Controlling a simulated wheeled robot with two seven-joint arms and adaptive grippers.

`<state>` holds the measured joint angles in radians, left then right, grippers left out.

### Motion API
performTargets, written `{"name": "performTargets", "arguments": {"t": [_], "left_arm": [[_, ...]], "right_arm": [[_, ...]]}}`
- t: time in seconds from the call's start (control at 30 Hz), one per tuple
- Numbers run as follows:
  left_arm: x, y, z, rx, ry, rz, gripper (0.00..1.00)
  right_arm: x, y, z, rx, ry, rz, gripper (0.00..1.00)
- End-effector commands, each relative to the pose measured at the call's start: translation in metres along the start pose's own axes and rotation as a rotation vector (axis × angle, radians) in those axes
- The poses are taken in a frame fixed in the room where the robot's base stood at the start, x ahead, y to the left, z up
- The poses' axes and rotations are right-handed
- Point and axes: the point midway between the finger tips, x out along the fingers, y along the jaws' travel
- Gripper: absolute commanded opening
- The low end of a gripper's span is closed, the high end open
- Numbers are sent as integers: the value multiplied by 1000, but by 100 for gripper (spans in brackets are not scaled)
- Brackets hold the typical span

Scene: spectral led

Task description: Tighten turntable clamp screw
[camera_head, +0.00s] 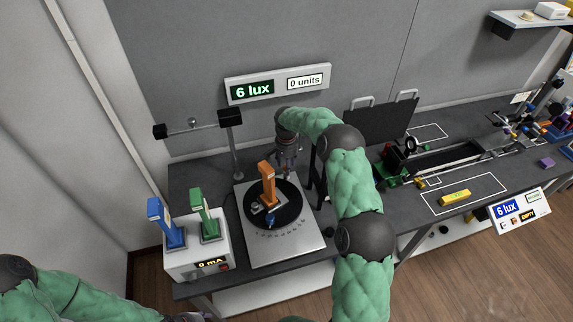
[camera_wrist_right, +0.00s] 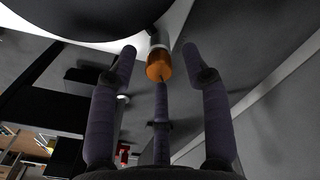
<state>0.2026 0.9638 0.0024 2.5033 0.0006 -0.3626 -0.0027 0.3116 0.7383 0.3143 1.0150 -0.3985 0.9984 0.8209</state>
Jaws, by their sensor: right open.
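The turntable is a black disc (camera_head: 287,213) on a light grey base plate (camera_head: 258,252) with angle marks, and an orange upright block (camera_head: 267,183) and a small blue part (camera_head: 270,220) stand on it. My right gripper (camera_head: 287,170) is by the disc's far right edge. In the right wrist view its three fingers (camera_wrist_right: 160,62) are spread open. An orange knob on a short metal shank (camera_wrist_right: 159,70), which looks like the clamp screw, shows at the fingertips; contact is unclear. The head view hides this knob. Of my left gripper, only a dark part (camera_head: 190,317) shows at the bottom edge.
A box with blue (camera_head: 164,222) and green (camera_head: 204,215) switches stands left of the turntable. A lamp stand (camera_head: 236,150) rises behind the turntable. A display (camera_head: 278,84) on the wall reads 6 lux, 0 units. An optical rail (camera_head: 455,160) and yellow block (camera_head: 455,198) lie right of my right arm.

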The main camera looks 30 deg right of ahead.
Motion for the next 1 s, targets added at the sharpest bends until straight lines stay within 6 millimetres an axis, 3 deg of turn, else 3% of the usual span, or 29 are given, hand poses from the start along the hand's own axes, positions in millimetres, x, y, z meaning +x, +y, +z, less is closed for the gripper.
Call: {"name": "performTargets", "arguments": {"t": [0.23, 0.7, 1.0], "left_arm": [[0, 0, 0, 0, 0, 0, 50], [0, 0, 0, 0, 0, 0, 50], [0, 0, 0, 0, 0, 0, 50]], "right_arm": [[-12, 0, 0, -1, 0, 0, 48], [-98, -1, -1, 0, 3, -2, 48], [-119, 0, 0, 0, -1, 0, 48]]}}
